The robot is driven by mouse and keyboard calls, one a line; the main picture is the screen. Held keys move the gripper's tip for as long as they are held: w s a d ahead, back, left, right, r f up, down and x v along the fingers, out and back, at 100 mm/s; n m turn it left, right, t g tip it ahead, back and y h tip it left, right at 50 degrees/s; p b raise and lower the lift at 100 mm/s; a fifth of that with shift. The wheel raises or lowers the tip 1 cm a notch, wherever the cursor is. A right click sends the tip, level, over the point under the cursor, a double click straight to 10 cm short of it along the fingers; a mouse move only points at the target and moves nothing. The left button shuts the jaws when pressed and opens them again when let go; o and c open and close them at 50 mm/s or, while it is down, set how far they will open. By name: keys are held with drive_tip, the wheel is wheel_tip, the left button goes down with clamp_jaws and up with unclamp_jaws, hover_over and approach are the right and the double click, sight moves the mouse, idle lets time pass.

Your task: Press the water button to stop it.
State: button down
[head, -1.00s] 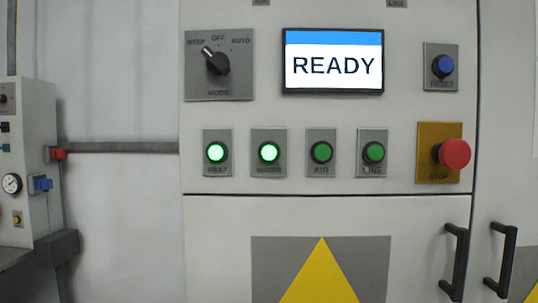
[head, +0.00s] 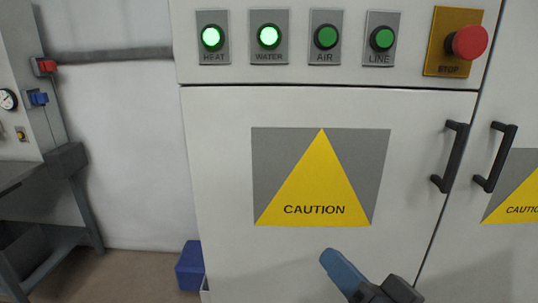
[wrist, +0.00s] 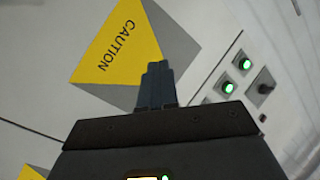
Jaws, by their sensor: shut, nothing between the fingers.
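The water button (head: 268,36) is a lit green button on a grey plate labelled WATER, second from the left in the row on the white cabinet. In the wrist view, the lit button nearer my gripper appears to be water (wrist: 228,87). My gripper (head: 328,257) shows at the bottom of the head view, its blue-grey fingers shut and empty. It is below the CAUTION sign in the picture, well below the button row and apart from the button. The shut fingers also show in the wrist view (wrist: 157,68).
The lit heat button (head: 211,37) is left of water; the unlit air (head: 326,37) and line (head: 382,38) buttons are right of it. A red stop button (head: 469,42) stands out at the far right. Door handles (head: 451,157) project below. A blue box (head: 190,267) sits on the floor.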

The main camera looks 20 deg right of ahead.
sight(274, 39)
drive_tip(key=w+a+r+y, duration=0.2)
drive_tip(key=w+r, duration=0.1)
drive_tip(key=r, duration=0.6)
drive_tip(key=w+a+r+y+b, duration=0.1)
drive_tip(key=w+a+r+y, duration=0.1)
drive_tip(key=r, duration=0.8)
drive_tip(key=w+a+r+y+b, duration=0.1)
drive_tip(key=w+a+r+y, duration=0.1)
drive_tip(key=r, duration=0.7)
drive_tip(key=shift+w+a+r+t, duration=0.25)
drive_tip(key=shift+w+a+t, duration=0.2)
drive_tip(key=shift+w, duration=0.5)
drive_tip(key=shift+w+d, duration=0.1)
drive_tip(key=shift+w+d+b, duration=0.35)
drive_tip(key=shift+w+d, duration=0.1)
drive_tip(key=shift+w, duration=0.9)
drive_tip(key=shift+w+d+b, duration=0.3)
drive_tip(key=shift+w+d, duration=0.1)
drive_tip(key=shift+w, duration=1)
drive_tip(key=shift+w+d+b, duration=0.35)
drive_tip(key=shift+w+d, duration=0.1)
drive_tip(key=shift+w, duration=0.9)
drive_tip(key=shift+w, duration=0.1)
drive_tip(key=shift+w+d, duration=0.15)
drive_tip(key=shift+w, duration=0.15)
